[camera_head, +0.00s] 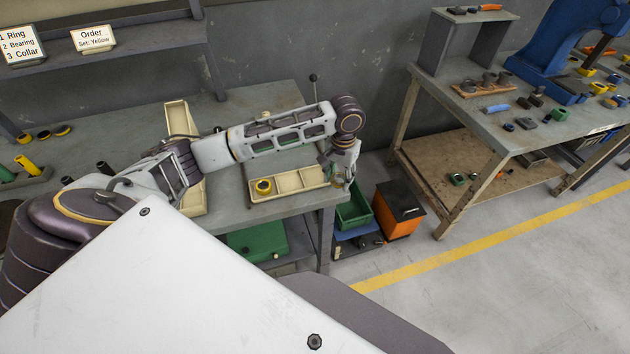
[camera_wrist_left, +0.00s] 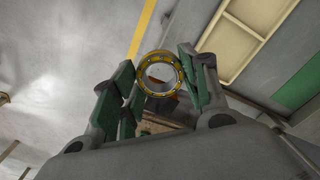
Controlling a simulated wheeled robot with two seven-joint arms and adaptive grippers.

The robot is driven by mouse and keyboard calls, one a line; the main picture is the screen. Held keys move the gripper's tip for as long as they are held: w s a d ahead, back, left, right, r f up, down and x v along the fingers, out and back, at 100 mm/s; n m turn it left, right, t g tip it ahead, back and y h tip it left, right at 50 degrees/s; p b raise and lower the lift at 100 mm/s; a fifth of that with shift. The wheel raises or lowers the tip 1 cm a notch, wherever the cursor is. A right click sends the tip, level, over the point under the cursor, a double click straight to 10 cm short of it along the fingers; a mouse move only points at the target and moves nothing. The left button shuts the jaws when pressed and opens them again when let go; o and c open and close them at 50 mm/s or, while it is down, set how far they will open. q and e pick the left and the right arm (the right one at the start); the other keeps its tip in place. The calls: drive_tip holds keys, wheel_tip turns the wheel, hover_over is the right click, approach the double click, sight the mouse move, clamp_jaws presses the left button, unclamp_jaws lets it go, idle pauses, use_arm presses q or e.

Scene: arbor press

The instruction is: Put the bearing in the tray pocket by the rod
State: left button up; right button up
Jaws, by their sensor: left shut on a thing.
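My left gripper (camera_head: 343,172) is at the right end of the cream tray (camera_head: 290,182), near the table's corner. In the left wrist view the gripper (camera_wrist_left: 158,82) is shut on a yellow-rimmed bearing (camera_wrist_left: 147,67), a ring with an open centre, between green finger pads. The bearing cannot be made out clearly in the head view. The tray also shows at upper right in the wrist view (camera_wrist_left: 226,46).
A second cream tray (camera_head: 179,118) lies partly under my arm. Yellow and green parts (camera_head: 26,165) stand at the table's left. Signs (camera_head: 93,38) read ring, bearing, collar and "Set: Yellow". A green bin (camera_head: 354,210) and an orange box (camera_head: 400,210) stand below the table's right edge.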

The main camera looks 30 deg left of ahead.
use_arm(q)
drive_tip(key=w+a+r+m+b, duration=0.1)
drive_tip(key=a+m, duration=0.4)
drive_tip(key=m, duration=0.8)
drive_tip(key=w+a+r+m+b, duration=0.1)
drive_tip(key=a+m, duration=0.4)
drive_tip(key=m, duration=0.8)
drive_tip(key=shift+w+r, duration=0.25)
drive_tip(key=shift+r, duration=0.6)
drive_tip(key=shift+a, duration=0.1)
hover_over(315, 178)
drive_tip(key=shift+a+f, duration=0.1)
drive_tip(key=shift+f, duration=2.4)
drive_tip(key=shift+f, duration=0.1)
drive_tip(key=shift+f, duration=2.45)
